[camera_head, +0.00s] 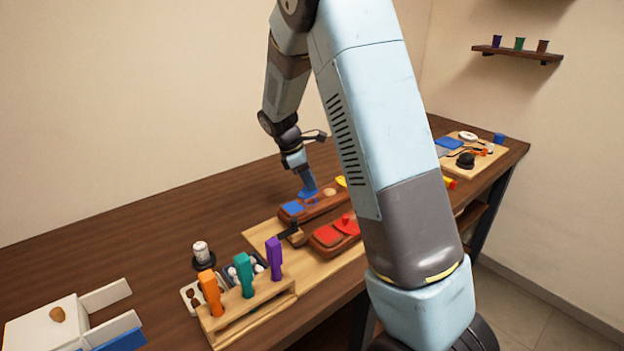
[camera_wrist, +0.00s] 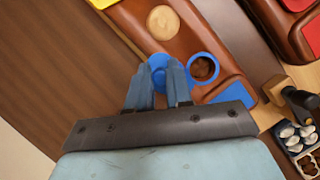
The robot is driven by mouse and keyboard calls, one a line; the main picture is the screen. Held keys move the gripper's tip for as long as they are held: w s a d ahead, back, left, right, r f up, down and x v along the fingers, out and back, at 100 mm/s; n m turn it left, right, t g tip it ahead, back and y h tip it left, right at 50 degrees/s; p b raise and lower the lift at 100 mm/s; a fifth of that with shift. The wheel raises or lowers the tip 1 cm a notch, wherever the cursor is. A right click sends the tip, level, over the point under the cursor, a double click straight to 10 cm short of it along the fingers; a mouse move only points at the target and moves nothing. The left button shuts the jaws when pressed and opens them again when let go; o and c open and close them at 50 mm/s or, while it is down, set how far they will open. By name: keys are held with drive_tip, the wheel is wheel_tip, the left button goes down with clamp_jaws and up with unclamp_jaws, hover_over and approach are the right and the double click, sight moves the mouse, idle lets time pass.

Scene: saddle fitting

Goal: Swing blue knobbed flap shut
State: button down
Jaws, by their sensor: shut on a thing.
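The blue flap (camera_wrist: 160,59) shows in the wrist view as a round blue piece between and just beyond my fingertips. My gripper (camera_wrist: 160,76) is shut on its knob, which is mostly hidden between the fingers. A blue ring (camera_wrist: 213,60) around a dark round opening lies just right of the flap, on a brown saddle-shaped block (camera_wrist: 183,27). The opening is uncovered. In the head view my gripper (camera_head: 308,183) reaches down to the blue parts on the far brown block (camera_head: 322,206).
The same block carries a blue square (camera_head: 292,208) and a pale wooden disc (camera_wrist: 163,22). A second brown block with red parts (camera_head: 338,231) stands nearer. A rack with orange, teal and purple handles (camera_head: 243,272) stands front left.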

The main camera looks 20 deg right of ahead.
drive_tip(key=shift+w+a+m, duration=0.1)
drive_tip(key=shift+w+m, duration=0.05)
drive_tip(key=shift+m, duration=0.35)
idle(1.2)
drive_tip(key=c, duration=1.1)
unclamp_jaws()
drive_tip(key=shift+o, duration=0.2)
drive_tip(key=v, duration=1.3)
drive_tip(key=shift+w+r, duration=0.2)
drive_tip(key=shift+r, duration=0.15)
